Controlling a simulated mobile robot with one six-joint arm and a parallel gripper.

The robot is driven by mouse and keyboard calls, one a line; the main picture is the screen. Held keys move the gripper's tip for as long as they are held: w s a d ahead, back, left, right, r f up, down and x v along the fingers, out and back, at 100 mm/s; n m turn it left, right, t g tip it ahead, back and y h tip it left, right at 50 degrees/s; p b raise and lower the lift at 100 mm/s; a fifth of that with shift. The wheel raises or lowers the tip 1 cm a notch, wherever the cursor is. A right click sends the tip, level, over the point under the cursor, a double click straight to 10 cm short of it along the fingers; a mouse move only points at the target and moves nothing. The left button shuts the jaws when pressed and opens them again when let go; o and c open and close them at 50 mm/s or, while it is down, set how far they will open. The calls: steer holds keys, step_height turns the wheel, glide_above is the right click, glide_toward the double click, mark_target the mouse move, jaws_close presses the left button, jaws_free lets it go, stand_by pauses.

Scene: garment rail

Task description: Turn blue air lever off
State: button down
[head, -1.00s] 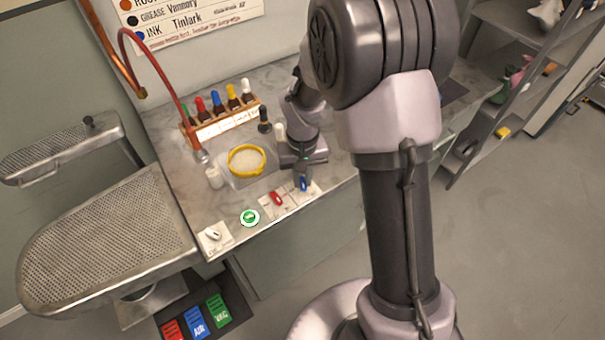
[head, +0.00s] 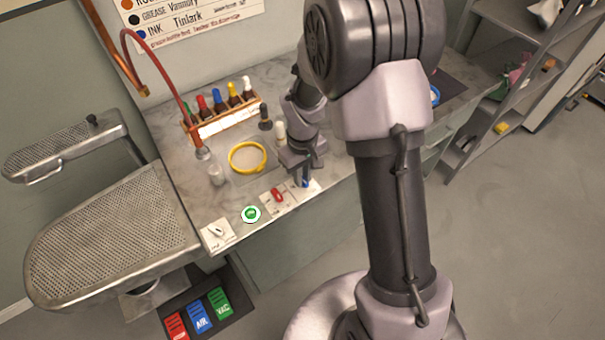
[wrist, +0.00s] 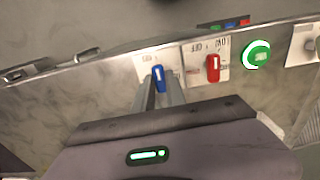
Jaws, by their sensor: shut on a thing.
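The blue air lever (wrist: 158,78) sits on a white plate near the counter's front edge. In the wrist view it lies at the tips of my gripper (wrist: 160,92), whose two fingers are shut on it. In the head view my gripper (head: 303,182) points down over the blue lever (head: 306,183), which is mostly hidden behind the fingers. The "OFF" lettering on its plate is partly readable in the wrist view; which mark the lever points to is hard to tell.
A red lever (head: 278,195) on its own plate and a lit green button (head: 251,214) stand close to the left. A white switch (head: 217,231) is further left. A yellow hoop (head: 247,157), bottles and a bottle rack (head: 225,120) stand behind. Pedals (head: 205,312) lie on the floor.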

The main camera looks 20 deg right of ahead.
steer(key=c, duration=1.4)
jaws_free()
steer(key=shift+o, duration=0.2)
steer(key=shift+r, duration=0.1)
step_height(320, 180, up, 17)
steer(key=p, duration=0.5)
steer(key=shift+r+p, duration=0.15)
steer(key=shift+p, duration=0.25)
steer(key=s+a+r+m+t+y+b, duration=0.1)
steer(key=s+r+m+t+b, duration=0.2)
steer(key=s, duration=0.6)
steer(key=s+a+r+m+t+y+b, duration=0.1)
steer(key=s+m+b, duration=0.4)
steer(key=s, duration=0.5)
step_height(320, 180, up, 2)
steer(key=shift+s+a+r+t, duration=0.3)
steer(key=shift+a+t, duration=0.45)
steer(key=shift+t, duration=0.15)
